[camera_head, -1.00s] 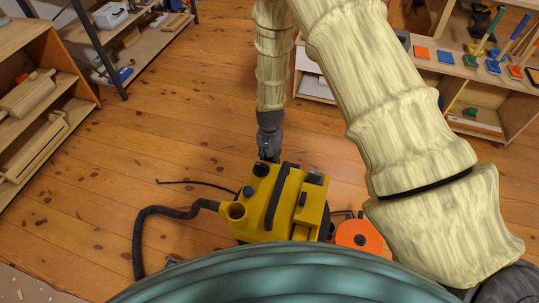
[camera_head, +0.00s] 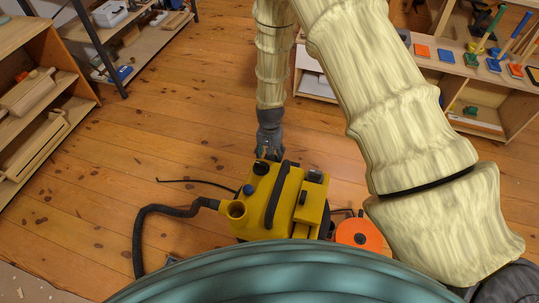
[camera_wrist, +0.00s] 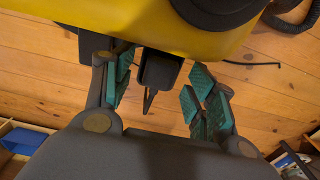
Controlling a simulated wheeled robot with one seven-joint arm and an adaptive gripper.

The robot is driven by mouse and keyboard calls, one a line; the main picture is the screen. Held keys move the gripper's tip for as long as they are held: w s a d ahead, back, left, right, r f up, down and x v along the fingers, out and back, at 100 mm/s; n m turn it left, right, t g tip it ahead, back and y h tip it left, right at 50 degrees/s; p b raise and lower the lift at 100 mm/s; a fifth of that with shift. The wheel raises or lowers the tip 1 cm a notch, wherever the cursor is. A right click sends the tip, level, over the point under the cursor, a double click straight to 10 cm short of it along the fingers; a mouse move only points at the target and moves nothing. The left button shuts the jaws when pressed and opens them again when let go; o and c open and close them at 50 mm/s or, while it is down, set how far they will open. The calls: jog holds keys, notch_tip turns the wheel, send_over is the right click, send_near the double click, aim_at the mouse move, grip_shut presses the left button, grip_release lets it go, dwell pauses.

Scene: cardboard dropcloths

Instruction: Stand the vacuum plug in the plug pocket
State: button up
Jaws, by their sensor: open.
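The yellow vacuum (camera_head: 262,205) stands on the floor, with a black handle on top. In the wrist view its yellow body (camera_wrist: 120,22) fills the top. A small dark box-like part (camera_wrist: 160,70) shows below the yellow edge, between my spread fingers. A thin dark piece (camera_wrist: 149,101) extends from its lower end. I cannot tell which of these is the plug and which the pocket. My gripper (camera_wrist: 160,98) is open, with green pads on both sides of the dark part and visible gaps. In the head view my gripper (camera_head: 268,153) is at the vacuum's far side.
A black hose (camera_head: 145,225) curves left of the vacuum. A thin dark cord (camera_head: 200,182) lies on the floor behind it. An orange disc (camera_head: 359,235) is at its right. Shelves stand left (camera_head: 40,110) and right (camera_head: 465,75). The wooden floor between is mostly clear.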

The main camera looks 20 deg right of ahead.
notch_tip(320, 180, up, 12)
jog(key=shift+f, duration=0.2)
dwell(0.4)
